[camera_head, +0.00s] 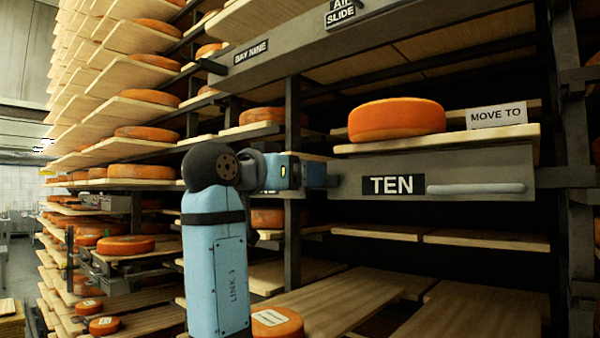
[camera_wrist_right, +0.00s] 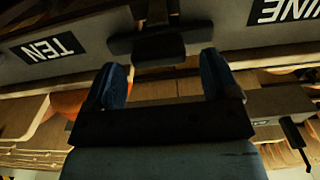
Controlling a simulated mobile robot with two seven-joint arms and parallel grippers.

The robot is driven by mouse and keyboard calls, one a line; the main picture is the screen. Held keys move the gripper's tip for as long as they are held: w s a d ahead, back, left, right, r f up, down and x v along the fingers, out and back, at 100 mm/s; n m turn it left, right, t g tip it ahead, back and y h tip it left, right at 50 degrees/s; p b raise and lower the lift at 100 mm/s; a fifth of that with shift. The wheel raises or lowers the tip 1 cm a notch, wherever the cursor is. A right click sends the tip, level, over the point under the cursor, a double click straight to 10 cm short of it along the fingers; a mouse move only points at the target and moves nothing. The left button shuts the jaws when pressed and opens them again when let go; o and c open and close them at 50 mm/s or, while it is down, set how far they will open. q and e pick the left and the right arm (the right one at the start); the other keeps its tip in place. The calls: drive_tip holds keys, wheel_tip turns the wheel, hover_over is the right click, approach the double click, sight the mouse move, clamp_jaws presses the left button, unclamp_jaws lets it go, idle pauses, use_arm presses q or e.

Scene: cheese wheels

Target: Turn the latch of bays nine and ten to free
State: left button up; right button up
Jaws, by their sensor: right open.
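A grey bay panel marked TEN (camera_head: 480,187) fronts a shelf at right in the head view. A grey beam marked BAY NINE (camera_head: 300,48) runs above it. In the right wrist view the NINE panel (camera_wrist_right: 238,22) and the TEN panel (camera_wrist_right: 82,68) appear upside down. A dark T-shaped latch (camera_wrist_right: 146,45) sits between them, its bar lying crosswise just beyond my fingertips. My right gripper (camera_wrist_right: 165,75) is open, fingers apart on either side below the latch, with nothing between them.
An orange cheese wheel (camera_head: 397,120) and a MOVE TO sign (camera_head: 496,116) sit on the board above TEN. A dark upright post (camera_head: 292,105) stands left of it. A dark handle (camera_head: 211,66) sticks out at the beam's left end. Several cheese shelves recede at left.

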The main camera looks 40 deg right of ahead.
drive_tip(key=shift+d, duration=0.85)
drive_tip(key=shift+c, duration=0.5)
drive_tip(key=c, duration=0.8)
